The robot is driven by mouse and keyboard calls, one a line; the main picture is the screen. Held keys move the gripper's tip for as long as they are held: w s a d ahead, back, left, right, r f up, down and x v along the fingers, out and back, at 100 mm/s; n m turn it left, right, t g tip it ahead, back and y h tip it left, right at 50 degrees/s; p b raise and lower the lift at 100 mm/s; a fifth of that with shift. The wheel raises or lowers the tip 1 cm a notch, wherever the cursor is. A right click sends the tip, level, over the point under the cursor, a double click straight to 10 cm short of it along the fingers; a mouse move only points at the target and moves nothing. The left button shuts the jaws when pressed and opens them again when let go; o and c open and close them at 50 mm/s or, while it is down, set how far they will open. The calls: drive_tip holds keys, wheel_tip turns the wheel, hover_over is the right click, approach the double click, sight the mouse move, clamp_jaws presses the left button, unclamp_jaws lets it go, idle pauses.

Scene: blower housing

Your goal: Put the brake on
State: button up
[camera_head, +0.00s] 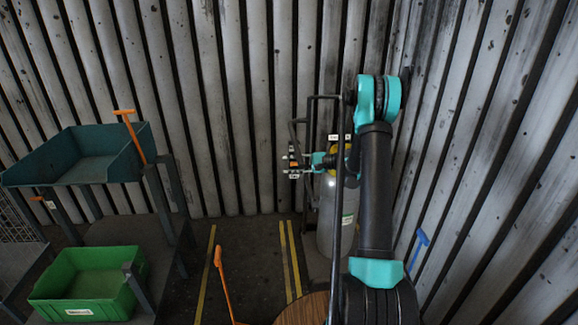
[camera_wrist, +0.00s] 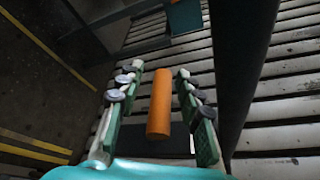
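An orange cylindrical handle (camera_wrist: 160,105) stands between the two fingers of my gripper (camera_wrist: 158,71) in the wrist view. Dark gaps show on both sides of it, so the fingers are open around it and do not appear to touch it. In the head view my gripper (camera_head: 293,163) is small, left of the gas cylinder, with a bit of orange at its fingers. Other levers show there: an orange one (camera_head: 131,137) at the teal bin, an orange one (camera_head: 223,285) near the floor, and a blue one (camera_head: 419,245) at right. I cannot tell which lever is the brake.
A grey gas cylinder (camera_head: 347,214) and a black pipe frame (camera_head: 311,150) stand close to my arm. A teal bin (camera_head: 58,160) and a green bin (camera_head: 141,281) are at left. Corrugated walls close the back and right. Yellow floor lines (camera_head: 284,262) mark clear floor.

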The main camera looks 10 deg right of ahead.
drive_tip(key=shift+w+a, duration=0.1)
drive_tip(key=shift+a, duration=0.2)
drive_tip(key=shift+c, duration=0.6)
clamp_jaws()
